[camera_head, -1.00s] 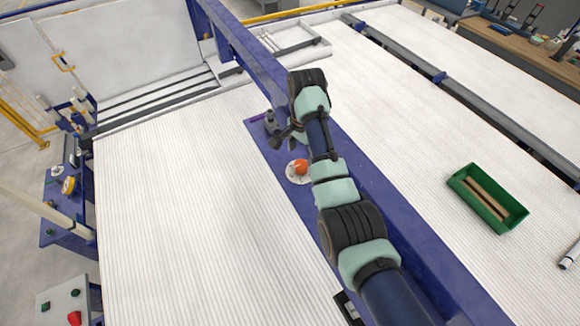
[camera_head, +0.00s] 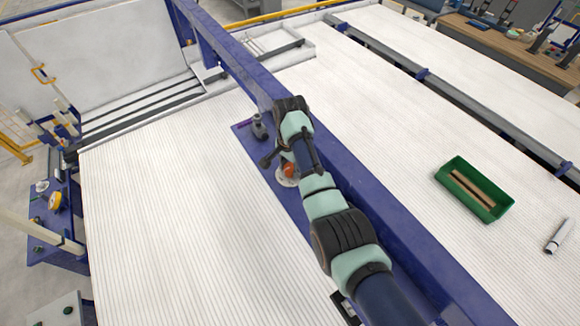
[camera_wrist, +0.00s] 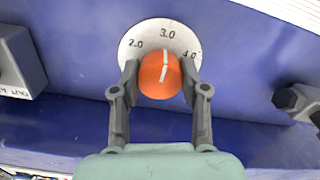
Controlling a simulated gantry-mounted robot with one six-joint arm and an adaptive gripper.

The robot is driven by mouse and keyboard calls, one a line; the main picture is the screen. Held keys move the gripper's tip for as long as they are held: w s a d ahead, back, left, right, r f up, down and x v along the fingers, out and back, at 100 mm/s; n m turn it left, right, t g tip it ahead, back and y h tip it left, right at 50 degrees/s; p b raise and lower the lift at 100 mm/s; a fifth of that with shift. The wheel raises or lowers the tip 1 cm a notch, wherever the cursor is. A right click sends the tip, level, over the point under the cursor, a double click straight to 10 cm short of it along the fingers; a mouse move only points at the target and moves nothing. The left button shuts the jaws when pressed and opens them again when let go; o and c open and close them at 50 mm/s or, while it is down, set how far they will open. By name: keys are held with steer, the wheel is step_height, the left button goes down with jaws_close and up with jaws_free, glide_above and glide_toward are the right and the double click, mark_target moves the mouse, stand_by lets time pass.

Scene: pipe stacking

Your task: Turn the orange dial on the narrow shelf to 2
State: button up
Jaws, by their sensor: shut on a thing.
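The orange dial (camera_wrist: 160,78) sits on a round white plate (camera_wrist: 160,36) marked 2.0, 3.0 and 4.0 in the wrist view. Its white line points close to 3.0. My gripper (camera_wrist: 160,85) has one finger on each side of the dial and is shut on it. In the head view the dial (camera_head: 289,170) is partly hidden by my gripper and arm, and its plate (camera_head: 287,182) shows around it. The dial is on the narrow blue shelf (camera_head: 247,137).
A grey block with lettering (camera_wrist: 18,60) stands left of the dial in the wrist view, and a dark knobbed part (camera_wrist: 292,100) lies right. A green bin (camera_head: 500,213) holding brown bars and a grey cylinder (camera_head: 558,236) are farther right.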

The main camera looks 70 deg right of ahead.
steer(key=shift+n, duration=0.3)
steer(key=shift+n+p, duration=0.35)
steer(key=shift+n, duration=0.65)
steer(key=n, duration=0.3)
steer(key=shift+n, duration=0.3)
steer(key=n, duration=0.5)
steer(key=shift+n, duration=0.4)
steer(key=o, duration=1.1)
steer(key=shift+o, duration=0.2)
